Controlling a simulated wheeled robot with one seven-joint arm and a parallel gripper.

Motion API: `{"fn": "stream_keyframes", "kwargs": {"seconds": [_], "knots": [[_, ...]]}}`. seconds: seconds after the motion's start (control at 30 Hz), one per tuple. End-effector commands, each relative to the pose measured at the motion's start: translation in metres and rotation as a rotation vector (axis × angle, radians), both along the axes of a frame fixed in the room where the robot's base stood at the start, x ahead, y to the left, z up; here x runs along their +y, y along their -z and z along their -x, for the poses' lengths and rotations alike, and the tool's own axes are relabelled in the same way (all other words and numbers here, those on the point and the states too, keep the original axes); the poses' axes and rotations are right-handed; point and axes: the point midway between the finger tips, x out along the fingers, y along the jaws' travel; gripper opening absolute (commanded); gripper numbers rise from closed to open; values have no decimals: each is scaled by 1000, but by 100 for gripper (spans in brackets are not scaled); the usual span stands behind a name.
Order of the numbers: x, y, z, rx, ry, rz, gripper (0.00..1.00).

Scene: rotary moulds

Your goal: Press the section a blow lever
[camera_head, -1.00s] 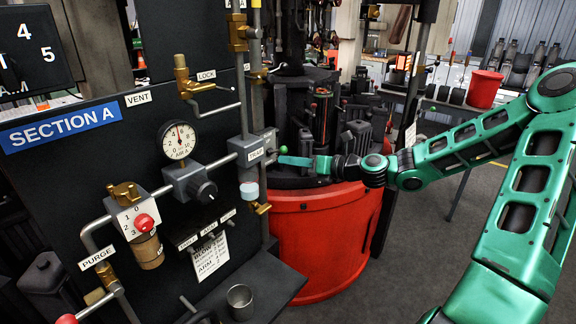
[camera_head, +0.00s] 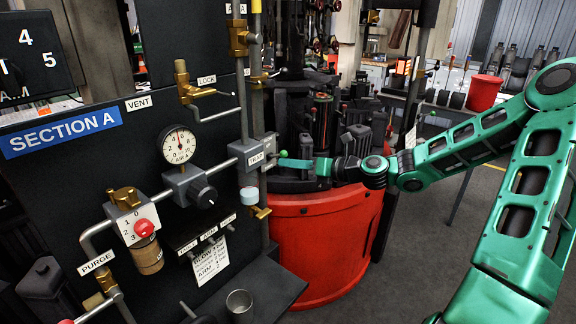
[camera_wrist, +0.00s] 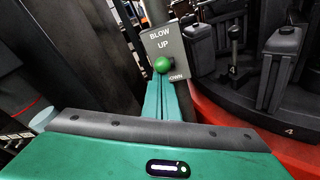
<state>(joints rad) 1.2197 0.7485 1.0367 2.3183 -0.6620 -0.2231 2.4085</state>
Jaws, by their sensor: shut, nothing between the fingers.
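The blow lever shows its green ball knob (camera_wrist: 161,65) in front of a grey plate (camera_wrist: 168,48) lettered BLOW, UP and DOWN. In the head view the knob (camera_head: 283,153) stands at the right end of the pipe run on the section A panel (camera_head: 110,180). My gripper (camera_head: 282,162) is shut and empty, its green fingers pointing left at the plate, just under the knob. In the wrist view my closed fingertips (camera_wrist: 163,84) lie just below the ball. I cannot tell whether they touch it. The lever's shaft is hidden.
A pressure gauge (camera_head: 177,144), a black regulator knob (camera_head: 204,197) and a red-knobbed selector (camera_head: 144,228) sit left on the panel. A vertical pipe (camera_head: 244,100) runs close by the lever. The red round machine base (camera_head: 320,240) stands under my gripper. Open floor lies at right.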

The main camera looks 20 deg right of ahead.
Motion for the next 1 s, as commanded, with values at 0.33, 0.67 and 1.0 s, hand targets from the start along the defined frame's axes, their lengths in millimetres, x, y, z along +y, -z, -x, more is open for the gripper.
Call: {"fn": "stream_keyframes", "kwargs": {"seconds": [0.33,0.67,1.0], "knots": [[12,28,5,-1,0,-6,0],[-12,23,33,4,4,3,0],[-44,5,68,4,5,2,0]]}}
